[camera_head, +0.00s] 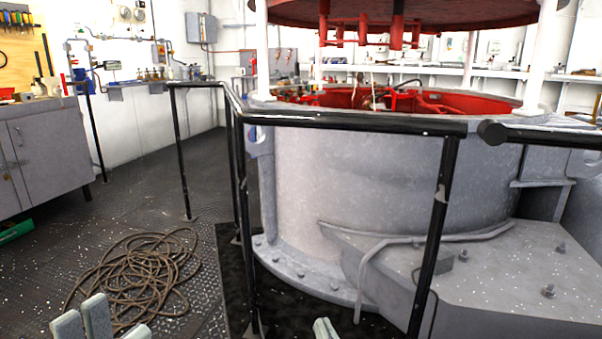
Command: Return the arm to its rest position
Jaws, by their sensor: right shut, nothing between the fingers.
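My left gripper (98,318) shows at the bottom left edge, in front of the coiled rope. Its pale grey fingertips stand apart with nothing seen between them; the rest of it is below the picture. My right gripper (325,328) shows only as small pale fingertips at the bottom edge, in front of the big grey drum's foot. Its fingertips are close together and hold nothing. Most of both arms is out of view.
A coiled rope (137,279) lies on the dark deck. A black railing (350,122) stands before the large grey drum (385,185) with its red interior. A grey cabinet (45,155) is at the left. Deck between cabinet and railing is mostly clear.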

